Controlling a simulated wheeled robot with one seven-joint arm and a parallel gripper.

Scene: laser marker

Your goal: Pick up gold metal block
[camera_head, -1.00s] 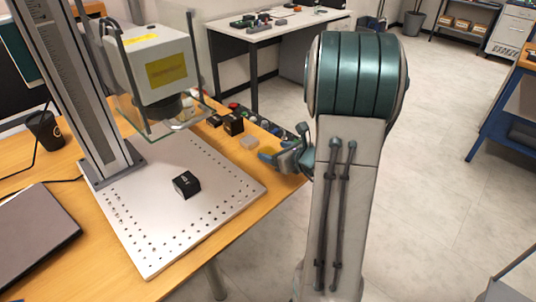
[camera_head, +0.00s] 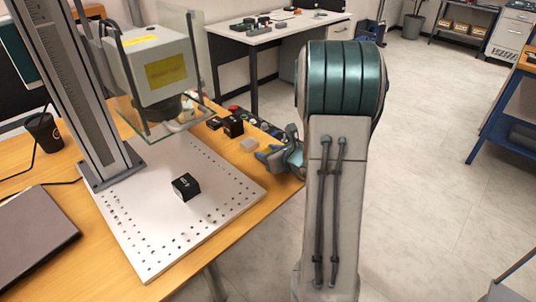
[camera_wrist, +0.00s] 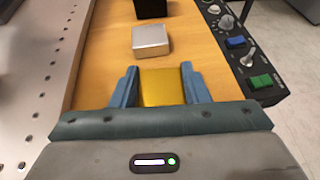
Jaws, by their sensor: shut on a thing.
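The gold metal block (camera_wrist: 162,87) shows in the wrist view between the two blue fingers of my gripper (camera_wrist: 160,84). The fingers are shut on its left and right sides. In the head view my gripper (camera_head: 270,155) is at the right edge of the wooden table, mostly hidden behind my arm, and the block cannot be made out there. Whether the block touches the table or is slightly raised, I cannot tell.
A silver block (camera_wrist: 151,40) lies just beyond the gold one, with a black block (camera_wrist: 150,8) behind it. A control panel (camera_wrist: 245,50) with knobs is at the right. The perforated plate (camera_head: 150,240) bears a black cube (camera_head: 186,187).

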